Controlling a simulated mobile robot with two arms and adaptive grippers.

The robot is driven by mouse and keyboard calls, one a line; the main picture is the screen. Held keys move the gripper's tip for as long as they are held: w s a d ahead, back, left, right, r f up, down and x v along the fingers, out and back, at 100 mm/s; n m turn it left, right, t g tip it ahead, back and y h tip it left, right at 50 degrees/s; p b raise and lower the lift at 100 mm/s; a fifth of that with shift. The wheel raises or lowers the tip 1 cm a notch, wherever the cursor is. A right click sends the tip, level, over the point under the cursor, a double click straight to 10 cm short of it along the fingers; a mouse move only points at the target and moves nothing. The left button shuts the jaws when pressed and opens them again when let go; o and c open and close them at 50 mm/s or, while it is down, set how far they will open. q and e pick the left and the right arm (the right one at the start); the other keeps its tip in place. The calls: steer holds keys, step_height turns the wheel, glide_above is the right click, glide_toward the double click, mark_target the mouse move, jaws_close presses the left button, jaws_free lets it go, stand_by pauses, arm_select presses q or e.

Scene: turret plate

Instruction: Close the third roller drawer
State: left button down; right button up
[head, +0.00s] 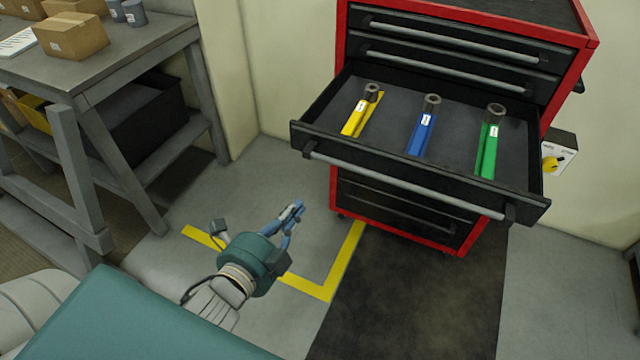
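The red and black roller cabinet (340,45) stands at the upper right. Its third drawer from the top (400,165) is pulled well out, with a long grey handle bar (400,185) along its front. A yellow (358,117), a blue (422,133) and a green (488,150) holder lie inside it, each with a dark metal ring at its far end. My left gripper (297,209) is over the floor, left of the drawer's front and apart from the handle. Its blue fingers lie close together, but their gap is unclear. My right gripper is out of view.
The two drawers above (450,60) and those below (400,212) are shut. A grey workbench (130,60) with boxes (70,35) stands at the left. A small white box with a yellow knob (560,150) is right of the cabinet. The floor before the cabinet is clear.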

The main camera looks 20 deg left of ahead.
arm_select(q)
steer(key=r+p+x, duration=0.2)
steer(key=x, duration=1.1)
steer(key=shift+w+p, duration=0.35)
steer(key=shift+w, duration=0.15)
steer(key=shift+f, duration=0.15)
